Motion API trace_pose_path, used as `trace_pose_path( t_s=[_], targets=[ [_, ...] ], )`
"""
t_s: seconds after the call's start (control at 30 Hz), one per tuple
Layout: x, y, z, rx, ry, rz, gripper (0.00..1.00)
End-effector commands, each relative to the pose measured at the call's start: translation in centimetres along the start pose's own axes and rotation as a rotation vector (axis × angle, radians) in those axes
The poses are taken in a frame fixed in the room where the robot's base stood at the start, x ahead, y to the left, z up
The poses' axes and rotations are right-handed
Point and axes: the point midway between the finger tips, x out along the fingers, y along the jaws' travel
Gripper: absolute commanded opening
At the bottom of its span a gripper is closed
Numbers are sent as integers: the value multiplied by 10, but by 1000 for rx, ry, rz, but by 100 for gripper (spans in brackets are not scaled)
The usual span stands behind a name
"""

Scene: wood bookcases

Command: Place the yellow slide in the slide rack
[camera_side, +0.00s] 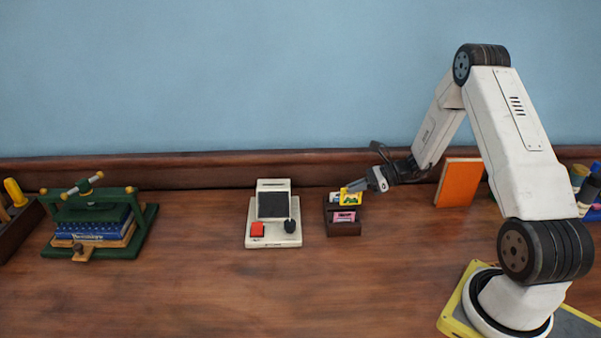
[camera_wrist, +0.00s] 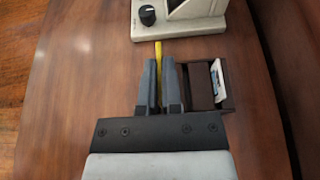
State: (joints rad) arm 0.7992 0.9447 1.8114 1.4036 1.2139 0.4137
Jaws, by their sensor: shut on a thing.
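The yellow slide (camera_side: 351,197) is between the fingertips of my gripper (camera_side: 372,182), which is shut on it. In the wrist view the yellow slide (camera_wrist: 158,50) shows edge-on as a thin strip past the fingertips (camera_wrist: 160,65). The dark brown slide rack (camera_side: 344,231) stands below the gripper; it also shows in the wrist view (camera_wrist: 198,86), partly hidden by the fingers. The yellow slide overlaps the rack's upper part in the side view; I cannot tell whether it touches. The rack holds a pink slide (camera_side: 344,217) in front and a white-and-blue slide (camera_wrist: 217,80) behind.
A cream slide viewer (camera_side: 273,238) with a red button and black knob stands left of the rack. A green book press (camera_side: 97,217) is at far left. An orange book (camera_side: 458,183) leans by the wall at right. The wood desk in front is clear.

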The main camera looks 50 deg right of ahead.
Motion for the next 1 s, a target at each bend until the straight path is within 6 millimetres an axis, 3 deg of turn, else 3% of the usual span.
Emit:
trace_pose_path(
  t_s=[0.33, 0.77, 1.0],
  targets=[
    [24, -25, -27, -1, 0, 1, 0],
    [29, -31, -33, 0, 0, 1, 0],
    [39, -33, -53, 1, 0, 0, 0]
  ],
)
